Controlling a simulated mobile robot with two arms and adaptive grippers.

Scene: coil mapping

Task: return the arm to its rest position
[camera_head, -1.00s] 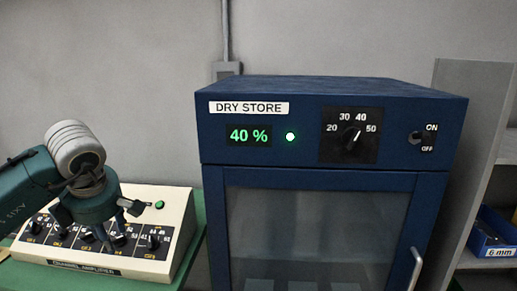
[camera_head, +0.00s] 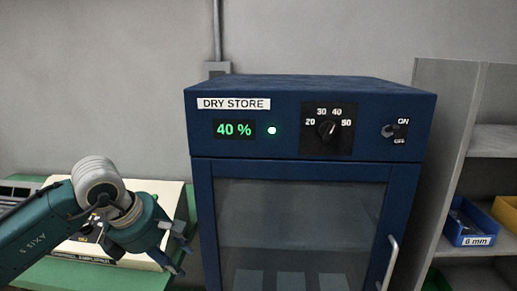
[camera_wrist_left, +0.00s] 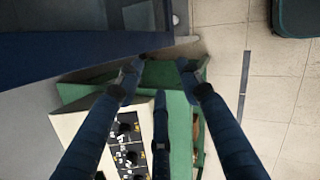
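My left arm comes in from the left in the head view. Its gripper (camera_head: 181,250) is in front of the cream channel amplifier (camera_head: 175,190), close to the left side of the blue dry store cabinet (camera_head: 197,215). In the left wrist view the gripper (camera_wrist_left: 158,82) has its dark fingers spread apart with nothing between them. Below them are the amplifier's black knob panel (camera_wrist_left: 130,140) and a green surface (camera_wrist_left: 180,130). The arm hides much of the amplifier in the head view. My right gripper is not in view.
The dry store reads 40 %, with a dial (camera_head: 327,129) and an on/off switch (camera_head: 389,131). Its glass door (camera_head: 295,225) is shut. A grey shelf (camera_head: 440,130) at right holds a blue bin (camera_head: 470,225) marked 6 mm.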

